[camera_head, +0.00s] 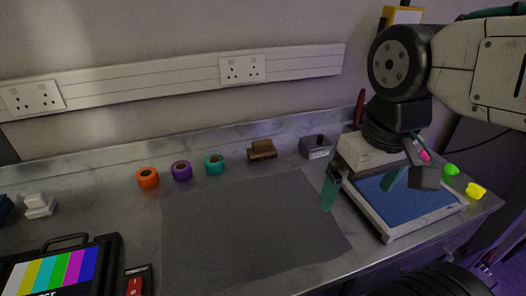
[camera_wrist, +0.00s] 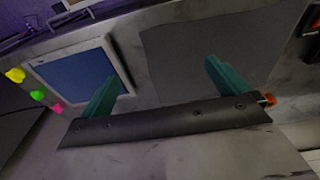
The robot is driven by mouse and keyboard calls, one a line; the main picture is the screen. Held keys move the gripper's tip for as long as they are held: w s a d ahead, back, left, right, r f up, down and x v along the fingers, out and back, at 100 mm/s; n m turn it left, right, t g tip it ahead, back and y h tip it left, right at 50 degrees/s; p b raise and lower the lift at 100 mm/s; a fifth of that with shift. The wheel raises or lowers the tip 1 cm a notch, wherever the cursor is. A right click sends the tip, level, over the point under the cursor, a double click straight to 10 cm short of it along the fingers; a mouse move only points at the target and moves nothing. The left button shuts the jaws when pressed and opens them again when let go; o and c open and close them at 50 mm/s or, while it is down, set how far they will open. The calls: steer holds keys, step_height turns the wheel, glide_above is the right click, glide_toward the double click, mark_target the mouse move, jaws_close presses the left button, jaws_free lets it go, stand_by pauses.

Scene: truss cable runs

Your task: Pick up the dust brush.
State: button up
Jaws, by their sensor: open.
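The dust brush appears to be the small brown wooden block-shaped item (camera_head: 262,150) lying at the back of the bench in the head view, behind the dark mat. My gripper (camera_head: 361,184) is open and empty, its green fingers apart, above the bench around the left part of the blue-topped tray. It is to the right of the brush and nearer the camera. In the wrist view my gripper (camera_wrist: 162,72) also shows open, with nothing between the fingers. The brush cannot be made out in the wrist view.
A grey mat (camera_head: 245,232) lies bare mid-bench. Orange (camera_head: 148,185), purple (camera_head: 181,177) and teal (camera_head: 214,170) rolls stand left of the brush. A grey box (camera_head: 316,152) stands right of it. The blue-topped tray (camera_head: 443,217) is at right, a colour-bar case (camera_head: 105,252) at left.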

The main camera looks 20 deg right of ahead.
glide_toward(262, 141)
steer(key=s+f, duration=0.2)
steer(key=s, duration=0.1)
steer(key=s+f, duration=0.5)
steer(key=shift+s+d, duration=0.2)
steer(key=shift+s, duration=0.1)
steer(key=w+t, duration=0.1)
steer(key=w, duration=0.1)
steer(key=w+r+t, duration=0.1)
steer(key=w, duration=0.1)
steer(key=w+t, duration=0.1)
steer(key=w, duration=0.2)
steer(key=shift+a+r, duration=0.25)
steer(key=shift+r, duration=0.05)
steer(key=x, duration=0.7)
steer(key=shift+w+f, duration=0.2)
steer(key=shift+w, duration=0.2)
steer(key=c, duration=0.9)
steer(key=shift+r, duration=0.15)
